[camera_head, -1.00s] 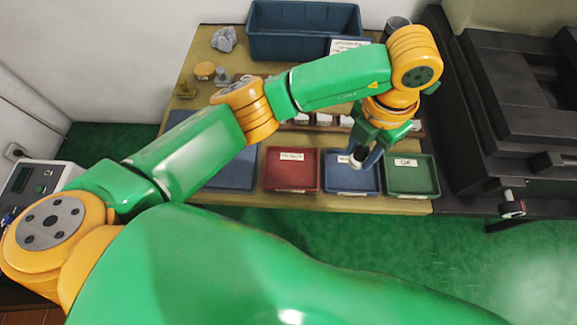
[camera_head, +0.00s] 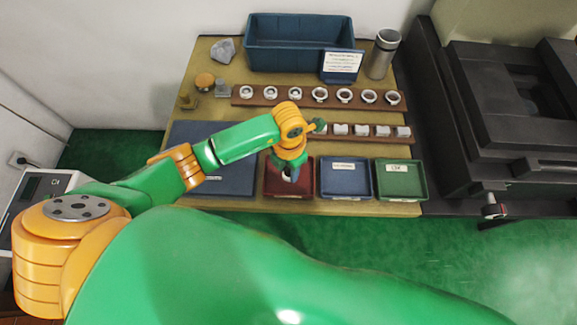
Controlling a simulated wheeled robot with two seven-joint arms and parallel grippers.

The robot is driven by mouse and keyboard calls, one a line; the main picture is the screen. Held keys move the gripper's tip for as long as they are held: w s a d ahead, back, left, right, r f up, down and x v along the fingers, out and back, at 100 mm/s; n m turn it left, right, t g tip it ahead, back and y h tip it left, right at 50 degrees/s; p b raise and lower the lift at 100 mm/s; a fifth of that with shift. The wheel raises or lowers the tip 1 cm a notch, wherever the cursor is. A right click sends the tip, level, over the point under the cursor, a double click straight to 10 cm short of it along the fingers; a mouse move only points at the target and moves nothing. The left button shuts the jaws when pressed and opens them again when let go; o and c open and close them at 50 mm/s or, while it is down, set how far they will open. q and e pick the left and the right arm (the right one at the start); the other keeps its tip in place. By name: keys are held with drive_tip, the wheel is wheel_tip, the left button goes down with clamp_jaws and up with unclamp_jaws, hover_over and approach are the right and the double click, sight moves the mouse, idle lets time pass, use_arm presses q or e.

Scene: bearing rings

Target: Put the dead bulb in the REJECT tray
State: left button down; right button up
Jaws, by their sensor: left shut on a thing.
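My left gripper (camera_head: 289,175) points down over the red tray (camera_head: 305,183), shut on a small pale thing that its fingers mostly hide. I cannot tell from this view whether that thing is a bulb or a ring. The gripper covers the red tray's label; in the earlier frame that label seems to read REJECT. No bulb can be made out elsewhere. My right gripper is not in view.
A blue tray (camera_head: 345,185) and a green tray labelled OK (camera_head: 415,182) stand to the right. A blue mat (camera_head: 228,181) lies left. Wooden racks (camera_head: 270,99) hold several rings and pale cylinders. Behind are a blue bin (camera_head: 300,58) and a steel flask (camera_head: 383,55).

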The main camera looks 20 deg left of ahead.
use_arm(q)
drive_tip(key=shift+f, duration=0.1)
drive_tip(key=shift+c, duration=2.3)
unclamp_jaws()
drive_tip(key=shift+r, duration=0.25)
wheel_tip(320, 180, up, 12)
drive_tip(key=shift+f, duration=0.1)
